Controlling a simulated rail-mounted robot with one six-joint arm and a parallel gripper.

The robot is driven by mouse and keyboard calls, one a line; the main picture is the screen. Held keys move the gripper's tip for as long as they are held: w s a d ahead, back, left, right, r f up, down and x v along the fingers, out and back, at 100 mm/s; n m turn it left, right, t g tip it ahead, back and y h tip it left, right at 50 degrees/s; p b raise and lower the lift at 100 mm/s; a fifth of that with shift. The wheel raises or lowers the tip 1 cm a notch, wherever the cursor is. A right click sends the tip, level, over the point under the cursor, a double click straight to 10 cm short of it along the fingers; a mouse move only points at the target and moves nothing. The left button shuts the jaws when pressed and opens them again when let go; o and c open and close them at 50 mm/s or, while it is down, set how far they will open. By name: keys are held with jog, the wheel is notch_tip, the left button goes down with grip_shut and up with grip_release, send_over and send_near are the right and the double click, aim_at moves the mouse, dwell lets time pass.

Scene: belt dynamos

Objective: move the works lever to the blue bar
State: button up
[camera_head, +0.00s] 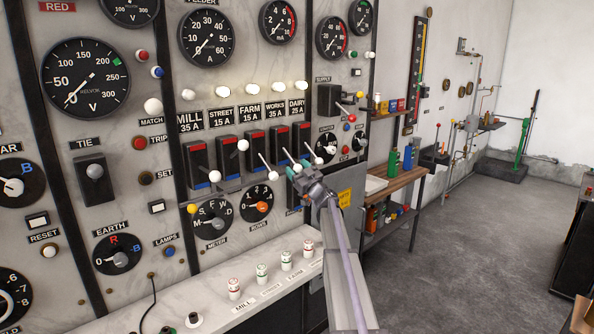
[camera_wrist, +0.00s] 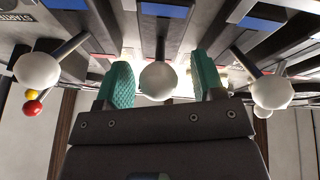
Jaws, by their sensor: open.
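The works lever's white ball (camera_wrist: 158,80) is between my gripper's teal fingers in the wrist view, with a small gap on each side. My gripper (camera_head: 296,170) is open at the row of switches below the WORKS label (camera_head: 276,104). The black works switch box (camera_head: 279,140) is above the gripper; its lower part is partly hidden. A blue bar (camera_wrist: 165,10) shows on the switch behind the ball. In the wrist view, which looks upside down, the lever stem runs from the ball toward the board.
Neighbouring lever balls stand close on both sides, one at left (camera_wrist: 37,70) and one at right (camera_wrist: 272,91). The farm lever ball (camera_head: 270,172) is left of my gripper. A marble ledge (camera_head: 270,275) with several small posts is below. Open floor (camera_head: 470,230) lies right.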

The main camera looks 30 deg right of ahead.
jog(key=b+v, duration=0.4)
jog(key=v, duration=0.6)
jog(key=shift+s, duration=0.4)
jog(key=shift+d, duration=0.1)
